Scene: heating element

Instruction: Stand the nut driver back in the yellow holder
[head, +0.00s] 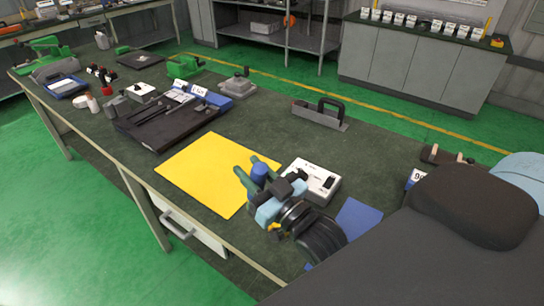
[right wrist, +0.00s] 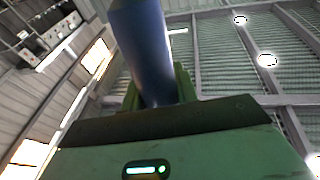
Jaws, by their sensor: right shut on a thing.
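My right gripper (head: 256,171) is over the right part of a flat yellow mat (head: 205,168), with its green fingers shut on a blue cylindrical thing (head: 259,173), which looks like the nut driver's handle. In the right wrist view the blue handle (right wrist: 143,50) rises between the green fingers. The rest of the driver is hidden by the gripper. I cannot make out a yellow holder for certain. My left gripper is not in view.
A white box with a black top part (head: 318,178) stands just right of the gripper. A blue mat (head: 357,217) lies nearer right. A dark tray (head: 152,137) lies left of the yellow mat. A black-handled metal tool (head: 320,119) lies behind. The bench between is clear.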

